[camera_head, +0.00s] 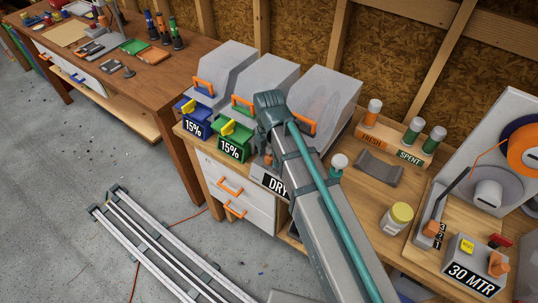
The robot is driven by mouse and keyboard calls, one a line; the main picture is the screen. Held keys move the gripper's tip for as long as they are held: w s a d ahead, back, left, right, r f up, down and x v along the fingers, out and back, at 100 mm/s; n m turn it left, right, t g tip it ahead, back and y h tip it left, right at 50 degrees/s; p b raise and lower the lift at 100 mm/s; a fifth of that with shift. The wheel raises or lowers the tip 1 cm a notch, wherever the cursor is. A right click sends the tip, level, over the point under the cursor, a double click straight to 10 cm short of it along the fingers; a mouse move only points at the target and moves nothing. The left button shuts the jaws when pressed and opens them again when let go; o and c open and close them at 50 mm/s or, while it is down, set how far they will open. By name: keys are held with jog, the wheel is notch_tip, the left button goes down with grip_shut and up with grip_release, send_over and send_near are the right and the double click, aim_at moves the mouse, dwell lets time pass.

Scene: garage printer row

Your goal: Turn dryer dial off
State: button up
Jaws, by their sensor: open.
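The dryer is a bench unit whose black-and-white label (271,184) reads "DRY", with the rest cut off by my arm. A grey hooded box (330,92) with an orange handle stands behind it. My arm rises from the bottom of the view and crosses in front of the unit, hiding most of its front. I cannot make out the dryer dial or its setting. A small orange-brown bit (268,159) shows beside the arm, too small to identify. My gripper's fingers are not visible; the arm's dark joint is at its upper end.
Blue (195,124) and green (232,147) boxes marked "15%" stand left of the dryer, each with a yellow lever. Right are a fresh/spent rack (394,146), a yellow-labelled jar (397,217), a "30 MTR" box (473,278) and a spool machine. Rails lie on the floor.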

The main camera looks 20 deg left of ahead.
aim_at(269, 157)
notch_tip(269, 157, up, 12)
dwell(0.6)
dwell(0.4)
